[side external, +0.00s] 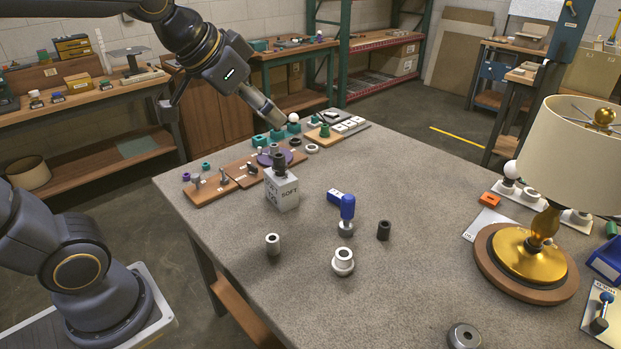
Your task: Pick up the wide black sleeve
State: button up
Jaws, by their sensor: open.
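A short black sleeve (384,230) stands upright on the grey table, right of a blue-handled tool (347,214). Another black cylindrical part (279,162) sits on top of a pale box marked SOFT (282,192). I cannot tell for sure which of these two is the wide one.
A white sleeve (273,244) and a white flanged part (343,262) stand near the middle. A brass lamp (527,250) with a cream shade stands at right. Wooden trays (210,188) of small parts line the far left edge. The front middle is mostly clear.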

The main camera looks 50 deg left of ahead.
jog(key=w+d+f+m, duration=0.1)
jog(key=w+d, duration=0.1)
jog(key=w, duration=0.8)
jog(key=m+g+h, duration=0.1)
jog(key=g, duration=0.1)
send_over(383, 225)
jog(key=s+a, duration=0.3)
jog(key=s, duration=0.2)
notch_tip(383, 225, down, 14)
jog(key=shift+g, duration=0.9)
jog(key=s+x, duration=0.1)
jog(key=x, duration=1.1)
jog(key=s+f+x, duration=0.1)
jog(key=x, duration=0.5)
jog(key=shift+s+d, duration=0.3)
jog(key=shift+s, duration=0.05)
jog(key=x, duration=0.5)
jog(key=shift+d+f, duration=0.1)
jog(key=shift+f, duration=0.25)
